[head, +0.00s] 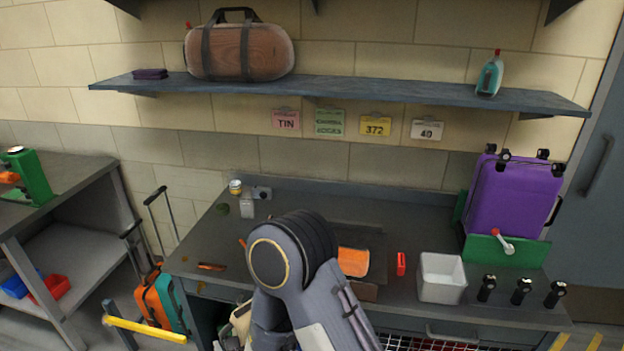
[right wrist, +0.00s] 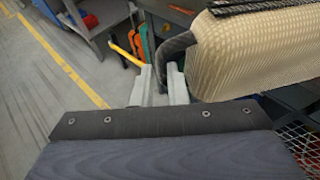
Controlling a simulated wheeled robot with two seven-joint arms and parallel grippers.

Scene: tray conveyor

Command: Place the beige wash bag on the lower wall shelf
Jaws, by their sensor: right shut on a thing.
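The beige wash bag (right wrist: 255,55) fills the upper right of the right wrist view, with a woven beige surface and a dark strap loop. My right gripper (right wrist: 164,82) is shut on that dark loop at the bag's left end. In the head view a beige part of the bag (head: 240,318) shows low in front of the bench, mostly hidden by my right arm. The lower wall shelf (head: 350,92) is a long blue-grey board above the bench. My left gripper is not in view.
A brown wood-patterned bag (head: 240,52) and a dark folded item (head: 150,74) sit on the shelf's left, a teal bottle (head: 490,75) on its right. The shelf's middle is clear. The bench holds a purple suitcase (head: 510,195) and a white bin (head: 441,278).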

